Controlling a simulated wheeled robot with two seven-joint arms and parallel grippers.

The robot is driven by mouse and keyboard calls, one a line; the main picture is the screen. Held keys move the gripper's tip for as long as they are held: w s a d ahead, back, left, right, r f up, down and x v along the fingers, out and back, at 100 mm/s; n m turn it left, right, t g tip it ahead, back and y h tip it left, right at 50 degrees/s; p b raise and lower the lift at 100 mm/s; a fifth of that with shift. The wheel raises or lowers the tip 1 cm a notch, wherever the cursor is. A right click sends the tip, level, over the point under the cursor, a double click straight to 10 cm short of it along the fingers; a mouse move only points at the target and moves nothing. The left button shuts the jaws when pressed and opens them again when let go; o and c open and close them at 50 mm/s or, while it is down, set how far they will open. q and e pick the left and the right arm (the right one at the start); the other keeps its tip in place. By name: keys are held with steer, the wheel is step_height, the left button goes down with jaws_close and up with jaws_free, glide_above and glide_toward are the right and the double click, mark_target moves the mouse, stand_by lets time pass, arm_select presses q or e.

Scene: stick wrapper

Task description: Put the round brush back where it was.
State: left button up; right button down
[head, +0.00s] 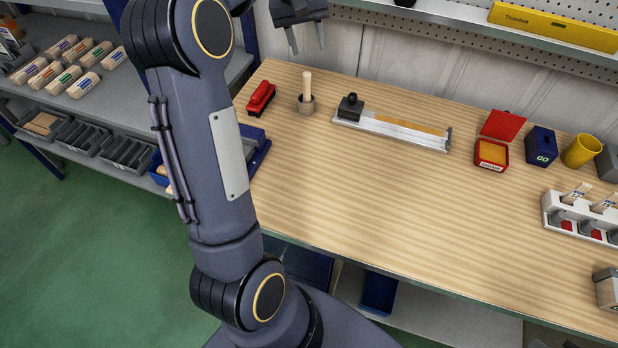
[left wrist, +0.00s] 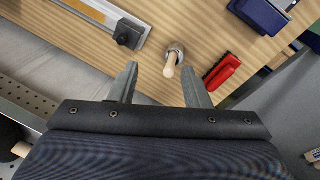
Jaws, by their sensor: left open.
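My left gripper (head: 307,46) is open and empty above and behind the brush. In the left wrist view the fingertips (left wrist: 160,70) are apart, with the handle's top near the gap between them. My right gripper is not in view.
A red stapler-like tool (head: 261,98) lies left of the cup. A metal guide with a black knob (head: 392,130) lies to its right. Further right are a red ink pad (head: 491,154), a dark blue box (head: 541,146) and a yellow cup (head: 581,150). The table's front middle is clear.

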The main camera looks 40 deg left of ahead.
arm_select(q)
steer(key=s+d+m+t+h, duration=0.2)
steer(key=s+d+m+t, duration=0.15)
steer(key=s+d, duration=1.1)
steer(key=s+d+f+m, duration=0.1)
steer(key=s+d+f, duration=0.2)
steer(key=s, duration=0.3)
steer(key=s+d+f+m, duration=0.2)
steer(key=s+d+f, duration=0.2)
steer(key=s+f, duration=0.1)
steer(key=shift+s+d+f+h, duration=0.2)
steer(key=shift+s+h, duration=0.1)
steer(key=shift+s, duration=0.45)
steer(key=shift+c, duration=0.7)
steer(key=shift+a+t, duration=0.1)
steer(key=shift+t, duration=0.15)
